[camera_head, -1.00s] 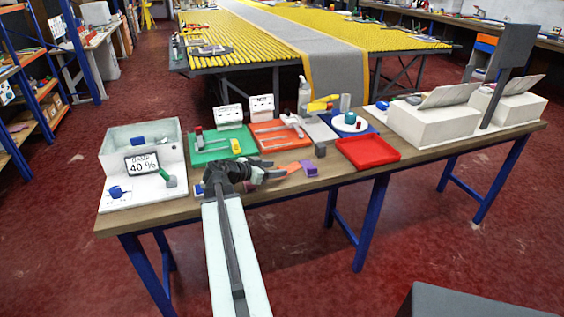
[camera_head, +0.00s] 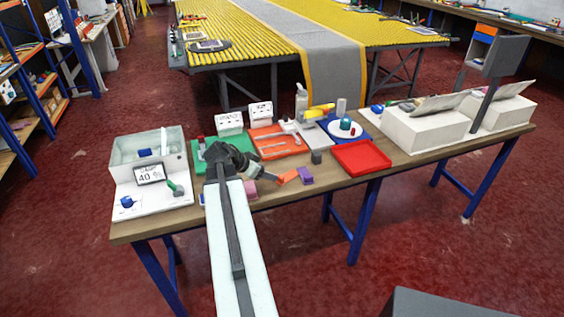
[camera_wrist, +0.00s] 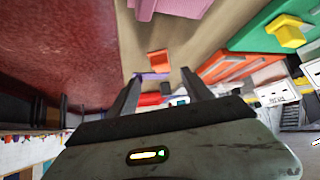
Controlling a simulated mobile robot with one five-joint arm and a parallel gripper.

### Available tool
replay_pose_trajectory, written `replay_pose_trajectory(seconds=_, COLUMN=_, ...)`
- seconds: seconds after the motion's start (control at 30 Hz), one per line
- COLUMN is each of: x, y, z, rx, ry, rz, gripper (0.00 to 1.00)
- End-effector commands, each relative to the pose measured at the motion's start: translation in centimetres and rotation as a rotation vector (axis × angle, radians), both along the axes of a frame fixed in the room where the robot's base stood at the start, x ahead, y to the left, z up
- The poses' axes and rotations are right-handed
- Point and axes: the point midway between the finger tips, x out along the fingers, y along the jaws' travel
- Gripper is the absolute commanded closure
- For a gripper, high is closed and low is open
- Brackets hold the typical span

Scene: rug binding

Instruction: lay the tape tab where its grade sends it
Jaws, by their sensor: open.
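My gripper (camera_head: 265,175) is open over the near side of the wooden bench; its two fingers also show in the wrist view (camera_wrist: 161,96), with nothing held between them. A small orange piece (camera_head: 288,176) lies on the bench just beyond the fingertips, beside a purple block (camera_head: 305,175). In the wrist view the orange piece (camera_wrist: 158,62) and purple block (camera_wrist: 152,77) lie ahead of the fingers, apart from them. A pink block (camera_head: 250,188) sits beside the gripper, partly hidden by it. I cannot tell which piece is the tape tab.
Behind are a green tray (camera_head: 198,160), an orange tray (camera_head: 262,157) with tools and a red tray (camera_head: 361,156), empty. Two white cards (camera_head: 229,123) stand behind; their text is unreadable. A white box with a 40 % display (camera_head: 149,174) is left, white boxes (camera_head: 424,131) right.

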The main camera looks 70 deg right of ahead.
Motion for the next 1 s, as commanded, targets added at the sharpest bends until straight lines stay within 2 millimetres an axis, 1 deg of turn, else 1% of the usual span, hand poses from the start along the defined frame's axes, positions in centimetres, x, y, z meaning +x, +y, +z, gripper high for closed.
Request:
replay_pose_trajectory(seconds=0.03, x=0.0, y=-0.2, z=0.3, rx=0.011, ry=-0.010, rz=-0.001, gripper=0.42)
replay_pose_trajectory(seconds=0.07, x=-0.1, y=-0.2, z=0.1, rx=0.014, ry=-0.012, rz=0.001, gripper=0.42)
replay_pose_trajectory(seconds=0.17, x=-0.2, y=-0.4, z=-0.6, rx=0.015, ry=-0.011, rz=0.001, gripper=0.42)
replay_pose_trajectory(seconds=0.33, x=-0.9, y=-1.7, z=-2.3, rx=0.014, ry=-0.010, rz=-0.001, gripper=0.42)
replay_pose_trajectory(seconds=0.43, x=-1.0, y=-1.9, z=-2.2, rx=0.013, ry=-0.010, rz=0.000, gripper=0.42)
replay_pose_trajectory(seconds=0.5, x=-1.1, y=-2.1, z=-2.5, rx=0.013, ry=-0.010, rz=0.000, gripper=0.42)
replay_pose_trajectory(seconds=0.57, x=-1.4, y=-2.6, z=-3.0, rx=0.012, ry=-0.011, rz=-0.001, gripper=0.42)
replay_pose_trajectory(seconds=0.77, x=-2.6, y=-4.9, z=-5.7, rx=0.013, ry=-0.010, rz=-0.003, gripper=0.42)
replay_pose_trajectory(seconds=0.83, x=-2.9, y=-5.3, z=-5.8, rx=0.013, ry=-0.009, rz=-0.001, gripper=0.42)
replay_pose_trajectory(seconds=1.0, x=-2.9, y=-5.2, z=-5.5, rx=0.012, ry=-0.010, rz=0.000, gripper=0.42)
